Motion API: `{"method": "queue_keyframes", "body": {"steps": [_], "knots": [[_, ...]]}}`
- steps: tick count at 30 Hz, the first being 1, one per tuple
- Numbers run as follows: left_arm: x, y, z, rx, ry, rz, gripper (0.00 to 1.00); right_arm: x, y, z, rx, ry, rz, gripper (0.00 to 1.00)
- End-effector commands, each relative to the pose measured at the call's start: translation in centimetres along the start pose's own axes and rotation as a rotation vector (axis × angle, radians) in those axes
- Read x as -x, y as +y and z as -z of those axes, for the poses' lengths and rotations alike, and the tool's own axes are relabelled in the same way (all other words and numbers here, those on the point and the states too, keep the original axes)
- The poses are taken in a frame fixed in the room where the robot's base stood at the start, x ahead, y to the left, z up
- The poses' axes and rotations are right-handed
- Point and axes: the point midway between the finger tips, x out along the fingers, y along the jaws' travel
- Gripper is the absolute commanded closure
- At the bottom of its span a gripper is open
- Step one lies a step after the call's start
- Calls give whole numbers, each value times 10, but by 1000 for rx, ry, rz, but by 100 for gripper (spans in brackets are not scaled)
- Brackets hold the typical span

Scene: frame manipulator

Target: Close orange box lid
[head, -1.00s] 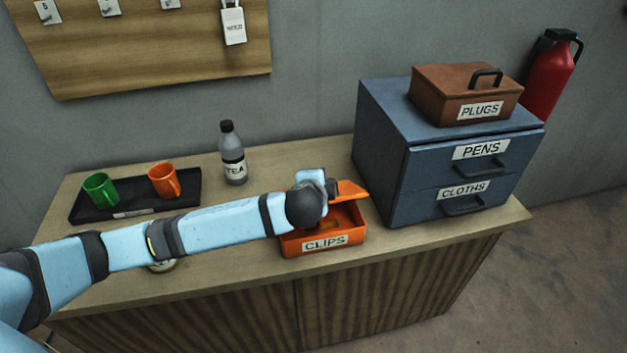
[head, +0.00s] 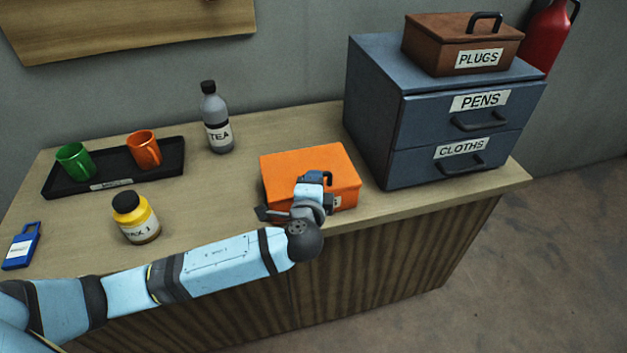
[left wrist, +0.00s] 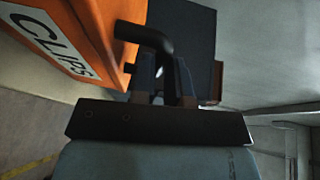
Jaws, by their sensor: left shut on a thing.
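The orange box (head: 305,165) stands on the wooden cabinet top with its lid down over it. Its CLIPS label shows in the left wrist view on the box (left wrist: 88,30). My left gripper (head: 318,182) is at the front of the box, shut on the dark lid handle (head: 325,176). In the left wrist view the handle (left wrist: 150,38) runs into the left gripper's fingers (left wrist: 165,80). The gripper and wrist hide most of the box's front in the head view. My right gripper is not in view.
A blue drawer unit (head: 420,125) stands right of the box, with a brown PLUGS box (head: 455,45) on top. A TEA bottle (head: 216,118), a yellow jar (head: 135,217), a blue padlock (head: 21,247) and a black tray (head: 115,178) with two mugs are to the left.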

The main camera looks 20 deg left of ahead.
Motion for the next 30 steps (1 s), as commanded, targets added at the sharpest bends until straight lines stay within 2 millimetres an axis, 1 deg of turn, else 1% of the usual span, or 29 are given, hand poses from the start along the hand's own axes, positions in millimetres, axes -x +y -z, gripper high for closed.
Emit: {"method": "queue_keyframes", "body": {"steps": [1,11,12,15,26,29,30], "knots": [[1,5,0,-2,-1,-8,100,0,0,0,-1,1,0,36],[1,8,0,-3,-1,-13,100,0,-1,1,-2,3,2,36],[1,8,0,-3,-1,-14,81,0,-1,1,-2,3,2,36],[1,7,0,-3,-1,-13,60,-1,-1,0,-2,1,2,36],[2,4,0,-1,-1,-7,60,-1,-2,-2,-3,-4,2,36],[11,5,0,0,0,-8,60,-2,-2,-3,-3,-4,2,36],[16,5,0,0,0,-9,60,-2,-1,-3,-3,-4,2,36]]}}
